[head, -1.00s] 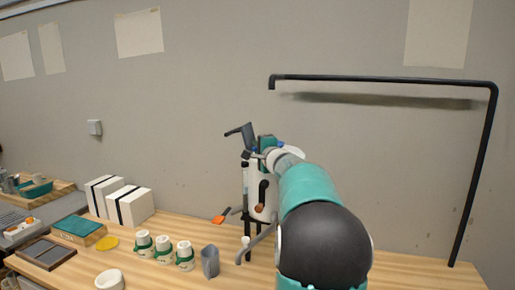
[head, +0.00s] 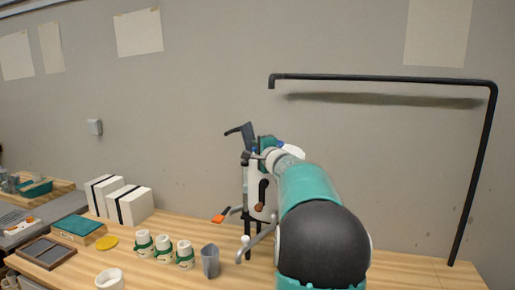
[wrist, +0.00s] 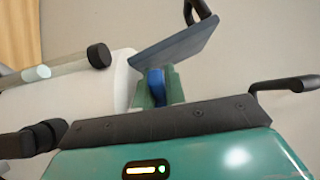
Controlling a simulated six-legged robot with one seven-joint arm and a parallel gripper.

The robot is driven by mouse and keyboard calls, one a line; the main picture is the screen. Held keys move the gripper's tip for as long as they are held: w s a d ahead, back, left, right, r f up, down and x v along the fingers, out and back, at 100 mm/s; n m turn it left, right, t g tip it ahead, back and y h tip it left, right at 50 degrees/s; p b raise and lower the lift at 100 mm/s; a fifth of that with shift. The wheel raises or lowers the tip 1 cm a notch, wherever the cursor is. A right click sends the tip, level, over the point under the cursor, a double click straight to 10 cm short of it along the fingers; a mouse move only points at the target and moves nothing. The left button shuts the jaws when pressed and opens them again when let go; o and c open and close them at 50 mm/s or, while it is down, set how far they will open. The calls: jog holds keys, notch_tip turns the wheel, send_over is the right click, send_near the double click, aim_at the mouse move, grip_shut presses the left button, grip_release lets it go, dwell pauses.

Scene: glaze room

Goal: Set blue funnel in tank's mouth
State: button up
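The blue funnel (wrist: 157,88) shows only as a small bright-blue piece between the green fingers of my gripper (wrist: 156,92) in the wrist view; most of its form is hidden. The fingers look shut on it. In the head view my gripper (head: 266,143) is at the upper part of the white tank (head: 252,183), behind my own arm. The tank also shows in the wrist view, its pale rounded body (wrist: 105,92) left of the fingers and close behind them. I cannot see its mouth, nor tell whether the funnel touches it.
A slate-coloured panel (wrist: 178,48) with a black loop stands just beyond the fingers. Black fittings surround the tank. A grey cup (head: 210,262), several white-and-green cups (head: 164,250) and white boxes (head: 130,207) stand left on the bench. A black pipe frame (head: 478,180) stands right.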

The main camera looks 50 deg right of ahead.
jog(key=shift+o, duration=0.3)
jog(key=shift+w+a+f, duration=0.15)
jog(key=shift+a+f, duration=0.05)
jog(key=shift+f, duration=0.25)
jog(key=shift+w+a+f, duration=0.15)
jog(key=shift+a+f, duration=0.05)
jog(key=shift+f, duration=0.25)
jog(key=shift+o, duration=0.8)
jog(key=d+r+v, duration=0.1)
jog(key=v, duration=1.3)
jog(key=shift+s+r, duration=0.25)
jog(key=shift+r, duration=0.15)
jog(key=shift+a, duration=0.1)
